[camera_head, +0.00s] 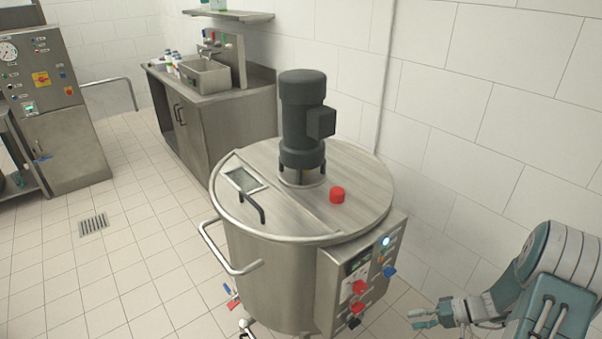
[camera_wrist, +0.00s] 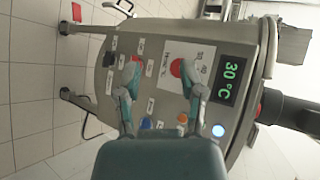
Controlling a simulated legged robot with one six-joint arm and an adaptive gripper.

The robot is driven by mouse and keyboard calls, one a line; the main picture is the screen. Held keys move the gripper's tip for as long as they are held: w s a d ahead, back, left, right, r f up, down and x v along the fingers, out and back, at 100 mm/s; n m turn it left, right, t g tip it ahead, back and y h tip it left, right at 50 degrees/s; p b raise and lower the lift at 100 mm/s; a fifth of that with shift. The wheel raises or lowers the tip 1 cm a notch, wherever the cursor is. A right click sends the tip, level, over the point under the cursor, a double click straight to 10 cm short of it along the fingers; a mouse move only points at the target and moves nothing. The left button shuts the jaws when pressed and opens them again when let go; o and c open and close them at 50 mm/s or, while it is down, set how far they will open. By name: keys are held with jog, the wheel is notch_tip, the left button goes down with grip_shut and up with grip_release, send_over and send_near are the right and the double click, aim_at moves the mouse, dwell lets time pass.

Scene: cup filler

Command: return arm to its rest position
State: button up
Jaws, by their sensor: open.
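My gripper (camera_head: 425,314) is at the lower right of the head view, to the right of the tank's control panel (camera_head: 360,275) and apart from it. Its fingers (camera_wrist: 160,78) are spread open in the wrist view, with nothing between them. The wrist camera faces the panel, which appears turned on its side. A green 30 °C display (camera_wrist: 230,81), a red button (camera_wrist: 177,67) and a lit white-blue light (camera_wrist: 218,130) show there. The fingers overlap parts of the panel in that view. My arm comes in from the right edge of the head view.
A round steel tank (camera_head: 265,270) with a dark motor (camera_head: 303,120) and a red knob (camera_head: 337,195) on its lid stands centrally. A tiled wall (camera_head: 480,130) runs behind and to the right. A sink counter (camera_head: 225,110) stands behind. Open floor (camera_head: 110,270) lies left.

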jog(key=s+a+r+n+h, duration=0.1)
jog(key=s+a+r+h, duration=0.25)
jog(key=r, duration=0.45)
jog(key=s+a+r+n+g+h, duration=0.1)
jog(key=s+a+r+h, duration=0.2)
jog(key=a+r, duration=0.35)
jog(key=s+a+r+n+h, duration=0.1)
jog(key=s+a+r+h, duration=0.15)
jog(key=r, duration=0.65)
jog(key=s+a+r+t+h, duration=0.1)
jog(key=s+r+t+h, duration=0.2)
jog(key=s+r, duration=0.3)
jog(key=shift+s+a+t, duration=0.3)
jog(key=shift+s+t, duration=0.4)
jog(key=shift+s, duration=0.3)
jog(key=shift+r, duration=0.1)
